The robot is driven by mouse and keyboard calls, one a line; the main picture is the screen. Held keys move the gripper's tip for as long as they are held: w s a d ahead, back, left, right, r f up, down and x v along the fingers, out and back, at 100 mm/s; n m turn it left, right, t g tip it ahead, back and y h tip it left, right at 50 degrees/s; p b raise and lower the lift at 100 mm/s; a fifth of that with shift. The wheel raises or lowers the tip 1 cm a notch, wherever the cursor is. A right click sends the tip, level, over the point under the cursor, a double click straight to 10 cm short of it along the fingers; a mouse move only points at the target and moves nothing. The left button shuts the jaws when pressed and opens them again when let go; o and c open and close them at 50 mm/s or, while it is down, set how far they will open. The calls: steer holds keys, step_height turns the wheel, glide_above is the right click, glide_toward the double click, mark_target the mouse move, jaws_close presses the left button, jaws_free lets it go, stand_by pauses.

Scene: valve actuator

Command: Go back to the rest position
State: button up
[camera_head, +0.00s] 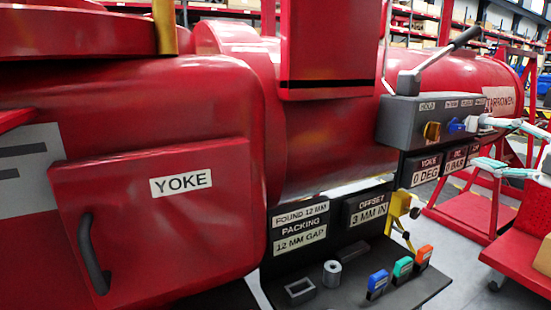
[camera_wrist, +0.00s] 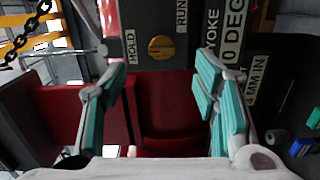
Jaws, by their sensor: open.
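My gripper (camera_head: 482,142) is at the right edge of the head view. Its teal-padded fingers point left and are spread, with nothing between them. The upper finger overlaps the right end of a grey control box (camera_head: 402,115) in the picture; whether it touches cannot be told. The box has a long lever on top and yellow and blue knobs on its face. In the wrist view my gripper (camera_wrist: 160,105) is open. A yellow knob (camera_wrist: 161,47) between HOLD and RUN labels lies beyond the fingertips, apart from them.
The large red actuator (camera_head: 340,140) fills most of the head view, with a YOKE door (camera_head: 155,215) at left. A dark shelf (camera_head: 345,295) below holds a grey ring, a grey block and blue, green and orange items. A red frame (camera_head: 470,210) stands at right. Grey floor shows between.

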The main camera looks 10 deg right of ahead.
steer(key=w+r+m+g+h, duration=0.1)
steer(key=w+r+m+h, duration=0.1)
steer(key=w+m+h, duration=0.5)
steer(key=s+a+f+m+g+y, duration=0.1)
steer(key=s+a+f+m+g, duration=0.45)
steer(key=s+a, duration=0.55)
steer(key=s+a+f+m+g, duration=0.45)
steer(key=s+a+f, duration=0.3)
steer(key=s, duration=0.55)
steer(key=s+a+f+m+g+y, duration=0.1)
steer(key=s+a+f+m+g, duration=0.4)
steer(key=s+a, duration=0.55)
step_height(320, 180, up, 36)
steer(key=n+t+p, duration=0.1)
steer(key=t+p, duration=0.2)
steer(key=p, duration=3.2)
steer(key=shift+s+d, duration=0.2)
steer(key=shift+d, duration=0.2)
steer(key=shift+f, duration=0.1)
